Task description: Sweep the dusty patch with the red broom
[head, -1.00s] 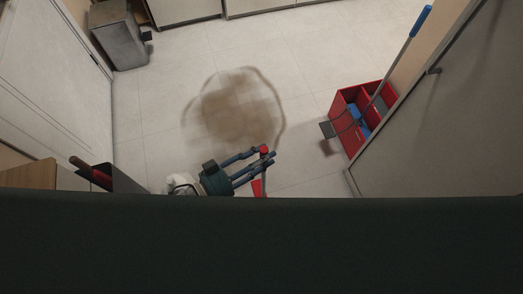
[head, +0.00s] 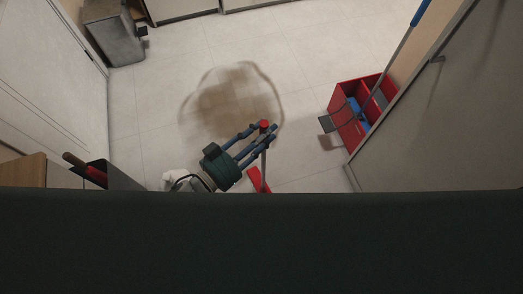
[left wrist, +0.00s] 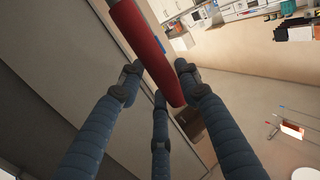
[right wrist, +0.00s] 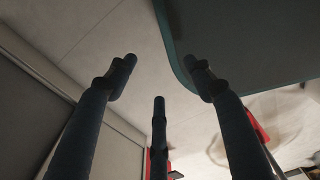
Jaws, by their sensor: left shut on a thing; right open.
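The red broom is upright in the head view, with a red grip top (head: 263,124), a grey pole and a red head (head: 258,180) low near the floor. My left gripper (head: 264,132) is shut around its upper handle. In the left wrist view, the red handle (left wrist: 148,52) crosses between the fingers (left wrist: 155,80). The dusty patch (head: 222,105) is a brown stain with a darker outline on the pale floor, just beyond the gripper. The broom head is nearer to me than the patch. My right gripper (right wrist: 162,65) is open and empty in the right wrist view.
A red divided box (head: 347,130) with blue contents and a blue-handled pole (head: 403,45) stands at right by a grey door (head: 430,110). A grey bin (head: 113,38) stands at upper left. A dark container (head: 112,180) is at lower left. Floor beyond the patch is clear.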

